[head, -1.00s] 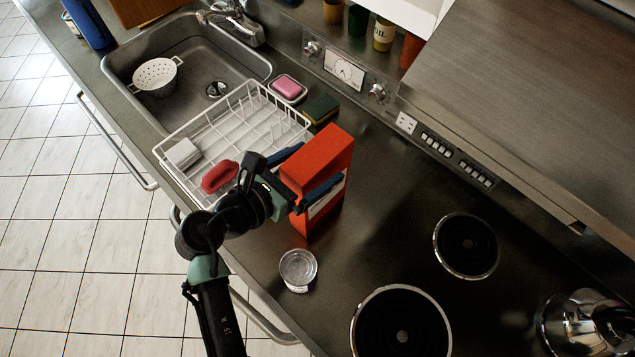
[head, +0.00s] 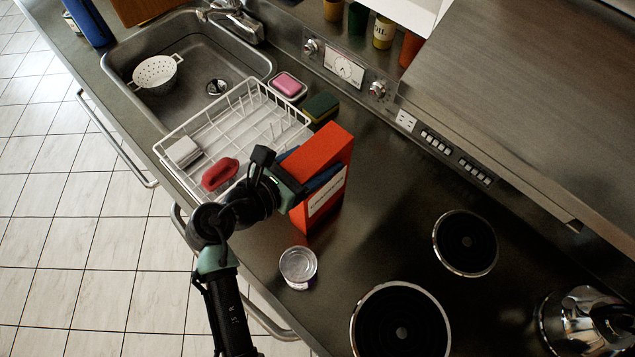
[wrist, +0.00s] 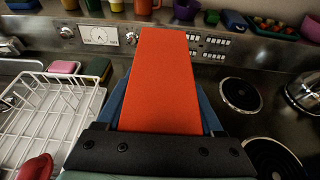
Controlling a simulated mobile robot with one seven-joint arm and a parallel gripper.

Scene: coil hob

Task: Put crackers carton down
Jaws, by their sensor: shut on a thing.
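The crackers carton (head: 322,182) is a tall red box with a white label on its side. It stands upright at the counter, just right of the dish rack; I cannot tell whether its base touches the surface. My gripper (head: 312,183) is shut on the carton, with a blue finger along its near side. In the wrist view the carton (wrist: 163,80) fills the middle, between the two blue fingers of my gripper (wrist: 165,112). The carton's lower part is hidden in the wrist view.
A white dish rack (head: 190,125) is close on the left, holding a red item (head: 220,174). A can (head: 298,265) stands in front of the carton. Coil burners (head: 466,243) and a kettle (head: 585,322) are at the right. Bare counter (head: 385,185) lies right of the carton.

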